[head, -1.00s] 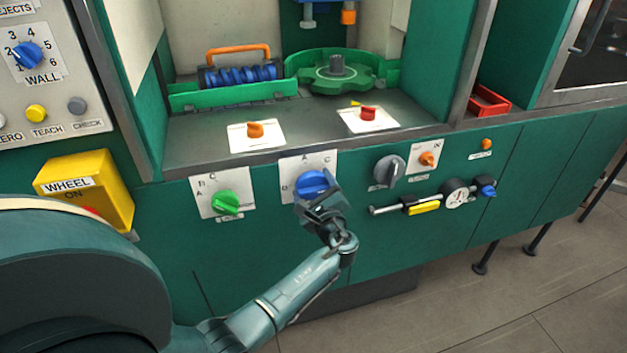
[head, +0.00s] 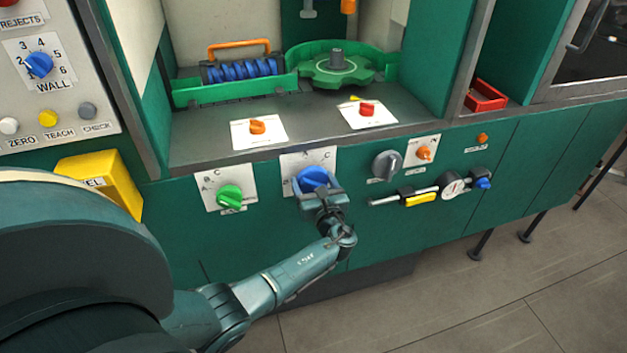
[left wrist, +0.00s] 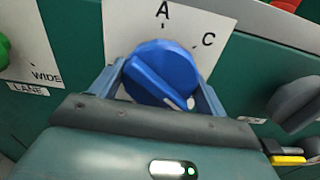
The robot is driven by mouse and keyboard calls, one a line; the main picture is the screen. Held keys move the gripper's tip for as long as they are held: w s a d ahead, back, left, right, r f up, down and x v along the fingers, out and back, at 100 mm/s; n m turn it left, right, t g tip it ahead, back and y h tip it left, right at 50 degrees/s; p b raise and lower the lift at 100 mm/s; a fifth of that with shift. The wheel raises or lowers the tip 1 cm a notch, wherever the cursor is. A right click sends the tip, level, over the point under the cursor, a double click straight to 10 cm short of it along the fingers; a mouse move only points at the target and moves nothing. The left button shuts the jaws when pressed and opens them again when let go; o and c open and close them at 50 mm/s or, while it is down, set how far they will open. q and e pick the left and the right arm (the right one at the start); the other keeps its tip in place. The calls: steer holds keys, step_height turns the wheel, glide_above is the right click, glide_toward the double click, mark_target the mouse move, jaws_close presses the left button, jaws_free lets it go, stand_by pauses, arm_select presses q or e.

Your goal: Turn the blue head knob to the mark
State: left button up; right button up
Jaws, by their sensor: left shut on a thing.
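The blue head knob (head: 314,178) sits on a white plate (head: 291,161) on the green front panel. In the left wrist view the knob (left wrist: 163,72) fills the space between my fingers, and its ridge slants from upper left to lower right. A pale mark shows at the ridge's lower right end. The plate (left wrist: 120,20) carries the letters A at the top and C at the upper right; its lower part is hidden. My left gripper (head: 319,192) is shut on the knob, one finger at each side. My right gripper is not in view.
A green knob (head: 229,195) is to the left of the blue one and a grey knob (head: 386,165) to the right. A yellow-handled slide (head: 420,199) and a gauge (head: 451,186) are further right. Two small knobs, orange (head: 257,127) and red (head: 367,109), stand on the ledge above.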

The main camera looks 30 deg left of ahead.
arm_select(q)
steer(key=shift+r, duration=0.1)
stand_by(0.3)
steer(key=o, duration=1)
steer(key=shift+s+d+f, duration=0.2)
steer(key=shift+s+d, duration=0.15)
steer(key=shift+d, duration=0.05)
steer(key=b+v, duration=0.1)
steer(key=v, duration=1.1)
steer(key=shift+r, duration=0.1)
